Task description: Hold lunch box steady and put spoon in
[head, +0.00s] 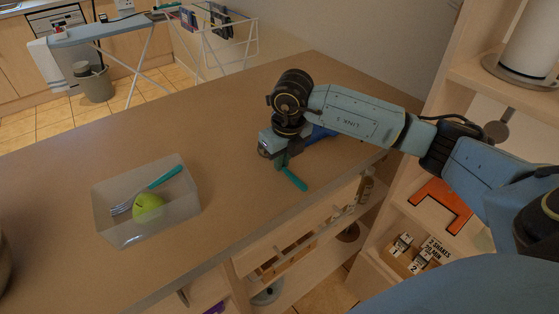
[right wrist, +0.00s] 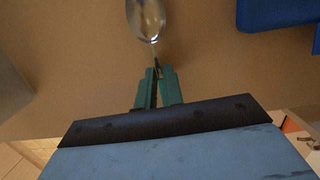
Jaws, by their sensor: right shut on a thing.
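The lunch box (head: 120,228) is a grey, see-through open box at the left of the counter in the head view. A fork with a teal handle (head: 165,177) and a green apple (head: 148,207) lie in it. My right gripper (head: 281,161) is to the right of the box, apart from it, and is shut on the spoon. The spoon's teal handle (head: 293,180) sticks out toward the counter's front edge. In the right wrist view the spoon's metal bowl (right wrist: 147,18) shows beyond the fingertips (right wrist: 159,74). My left gripper is not in view.
A blue object (head: 319,133) lies on the counter (head: 235,112) behind my right gripper; it also shows in the right wrist view (right wrist: 275,14). The counter between box and gripper is clear. Shelves (head: 480,75) stand at the right.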

